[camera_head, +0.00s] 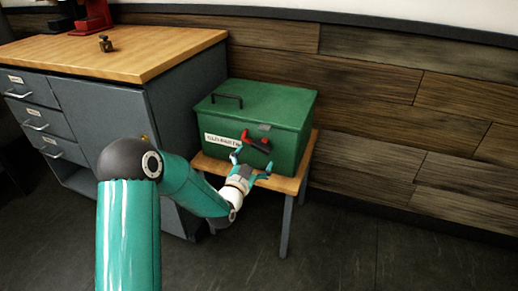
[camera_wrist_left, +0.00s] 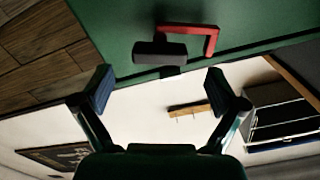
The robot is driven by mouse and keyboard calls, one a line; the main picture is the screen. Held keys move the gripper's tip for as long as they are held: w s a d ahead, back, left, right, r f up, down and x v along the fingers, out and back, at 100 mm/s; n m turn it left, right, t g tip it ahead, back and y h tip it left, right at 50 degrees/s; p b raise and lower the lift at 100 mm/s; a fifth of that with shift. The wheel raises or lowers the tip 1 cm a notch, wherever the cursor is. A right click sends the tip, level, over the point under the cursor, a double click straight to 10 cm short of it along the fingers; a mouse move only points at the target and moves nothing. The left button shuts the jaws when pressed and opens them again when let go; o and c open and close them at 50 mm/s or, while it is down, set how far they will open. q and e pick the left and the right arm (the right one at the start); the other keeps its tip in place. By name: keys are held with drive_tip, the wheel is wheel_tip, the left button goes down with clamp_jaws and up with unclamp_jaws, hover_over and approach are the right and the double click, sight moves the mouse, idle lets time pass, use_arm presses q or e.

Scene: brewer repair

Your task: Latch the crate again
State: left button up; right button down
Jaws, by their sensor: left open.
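The green crate (camera_head: 286,138) stands on a small wooden table, its lid down. A black handle (camera_head: 227,98) is on the lid and a white label on the front. The red latch (camera_head: 257,142) is on the crate's front, near the lid edge; it also shows in the left wrist view as a red bent bar (camera_wrist_left: 208,38) with a dark grip (camera_wrist_left: 159,51). My left gripper (camera_head: 252,164) is open and empty, just in front of the latch. In the left wrist view its fingertips (camera_wrist_left: 158,91) are spread on either side below the grip, apart from it. My right gripper is out of view.
The small table (camera_head: 285,184) has a narrow free edge around the crate. A grey drawer cabinet (camera_head: 111,117) with a wooden top stands close to the crate's left. A plank wall (camera_head: 400,115) is behind. Floor on the right is clear.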

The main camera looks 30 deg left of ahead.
sight(260, 150)
use_arm(q)
drive_tip(key=shift+x, duration=2.75)
